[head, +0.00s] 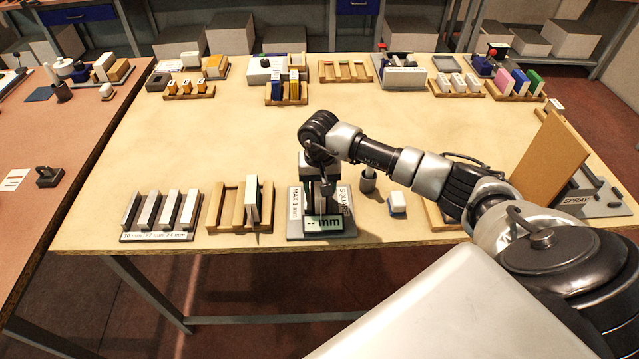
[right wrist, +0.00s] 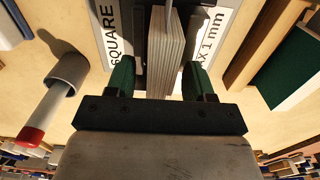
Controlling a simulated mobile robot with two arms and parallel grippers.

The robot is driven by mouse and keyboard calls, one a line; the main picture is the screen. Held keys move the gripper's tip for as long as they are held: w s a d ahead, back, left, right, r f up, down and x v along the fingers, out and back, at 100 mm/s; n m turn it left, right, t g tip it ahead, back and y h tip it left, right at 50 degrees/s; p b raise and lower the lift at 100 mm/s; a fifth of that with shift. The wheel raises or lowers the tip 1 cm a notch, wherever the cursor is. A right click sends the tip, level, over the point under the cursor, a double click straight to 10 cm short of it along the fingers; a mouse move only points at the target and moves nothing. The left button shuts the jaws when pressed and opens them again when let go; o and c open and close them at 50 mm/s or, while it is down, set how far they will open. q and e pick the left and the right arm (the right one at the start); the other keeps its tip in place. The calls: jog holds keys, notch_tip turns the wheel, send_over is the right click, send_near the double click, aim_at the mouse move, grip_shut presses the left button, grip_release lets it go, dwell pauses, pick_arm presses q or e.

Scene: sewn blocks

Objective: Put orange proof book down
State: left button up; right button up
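My right gripper (head: 322,192) points down over the grey gauge (head: 293,228) marked "MAX 1 mm" and "SQUARE", near the table's front edge. In the right wrist view the green-padded fingers (right wrist: 160,82) stand apart, either side of an upright block of pale page layers (right wrist: 168,50). A gap shows at its left side, and the fingers do not look closed on it. The block stands in the gauge; no orange cover shows on it, so I cannot tell if it is the orange proof book. My left gripper is out of view.
Left of the gauge are a wooden rack (head: 226,204) with a green-and-white book (head: 253,202) and a metal slot stand (head: 128,236). Right are a small cup (head: 368,184) and a white-blue block (head: 398,203). Racks line the back; the table's middle is clear.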

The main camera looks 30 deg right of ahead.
jog(key=shift+r+p, duration=0.25)
jog(key=shift+p, duration=0.05)
notch_tip(320, 180, up, 12)
jog(key=b, duration=0.4)
jog(key=shift+f, duration=0.15)
dwell(1.0)
